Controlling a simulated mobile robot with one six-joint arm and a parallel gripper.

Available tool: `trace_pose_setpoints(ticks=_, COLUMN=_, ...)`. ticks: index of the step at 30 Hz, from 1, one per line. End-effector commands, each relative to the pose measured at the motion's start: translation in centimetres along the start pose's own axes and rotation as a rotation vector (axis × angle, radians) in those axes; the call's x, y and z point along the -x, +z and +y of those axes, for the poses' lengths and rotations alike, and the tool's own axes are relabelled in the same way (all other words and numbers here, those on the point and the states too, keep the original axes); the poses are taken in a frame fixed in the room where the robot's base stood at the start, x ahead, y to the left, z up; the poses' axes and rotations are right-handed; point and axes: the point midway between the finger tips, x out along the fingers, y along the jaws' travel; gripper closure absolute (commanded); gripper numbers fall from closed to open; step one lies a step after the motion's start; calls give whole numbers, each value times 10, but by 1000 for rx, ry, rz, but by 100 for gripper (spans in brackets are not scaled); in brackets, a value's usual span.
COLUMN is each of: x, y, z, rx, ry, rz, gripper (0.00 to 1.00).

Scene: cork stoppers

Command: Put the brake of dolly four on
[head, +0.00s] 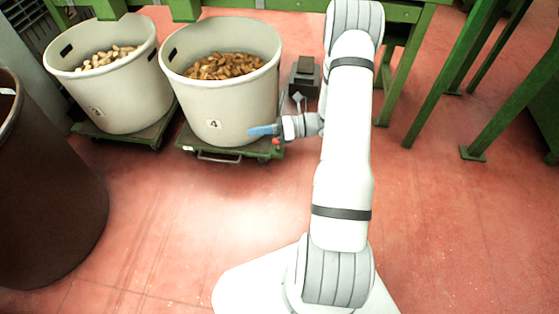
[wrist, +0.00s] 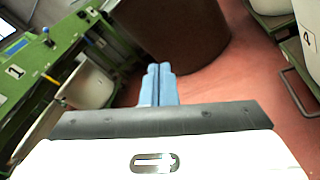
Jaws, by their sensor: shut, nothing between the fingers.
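Dolly four is a low green platform (head: 262,151) under the cream tub marked 4 (head: 222,100). The tub holds brown cork stoppers. A small red part (head: 277,141), which looks like the brake pedal, sits at the dolly's front right corner; whether it is up or down I cannot tell. My gripper (head: 252,131) has blue fingers, shut and empty, pointing left in front of the tub's lower right side, just above the red part. In the wrist view the shut fingers (wrist: 158,72) show, with tub four (wrist: 307,40) at the right edge. The red part is not visible there.
Another cream tub (head: 110,95) with pale corks stands on its own dolly (head: 120,137) to the left. A big brown barrel (head: 45,200) is at the far left. Green machine legs (head: 450,90) stand at the right. The red floor in front is clear.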

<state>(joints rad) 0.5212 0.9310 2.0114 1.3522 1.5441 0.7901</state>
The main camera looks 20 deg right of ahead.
Motion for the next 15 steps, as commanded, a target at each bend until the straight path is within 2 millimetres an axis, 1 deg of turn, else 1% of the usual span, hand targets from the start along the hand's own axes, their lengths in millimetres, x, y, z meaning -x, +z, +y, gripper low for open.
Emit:
trace_pose_setpoints(ticks=1, x=8, y=-35, z=-35, rx=-86, ry=-36, rz=-84, gripper=100)
trace_pose_setpoints(ticks=2, x=13, y=-46, z=-51, rx=-131, ry=-56, rz=-135, gripper=100)
trace_pose_setpoints(ticks=3, x=21, y=-63, z=-70, rx=-191, ry=-83, rz=-201, gripper=100)
trace_pose_setpoints(ticks=5, x=33, y=-90, z=-100, rx=-277, ry=-123, rz=-304, gripper=100)
trace_pose_setpoints(ticks=6, x=42, y=-108, z=-118, rx=-331, ry=-148, rz=-371, gripper=100)
trace_pose_setpoints(ticks=8, x=55, y=-138, z=-143, rx=-408, ry=-184, rz=-471, gripper=100)
trace_pose_setpoints(ticks=9, x=64, y=-156, z=-158, rx=-452, ry=-207, rz=-535, gripper=100)
trace_pose_setpoints(ticks=10, x=71, y=-170, z=-168, rx=-483, ry=-223, rz=-580, gripper=100)
trace_pose_setpoints(ticks=12, x=84, y=-200, z=-188, rx=-545, ry=-256, rz=-675, gripper=100)
trace_pose_setpoints(ticks=15, x=99, y=-234, z=-206, rx=-608, ry=-291, rz=-781, gripper=100)
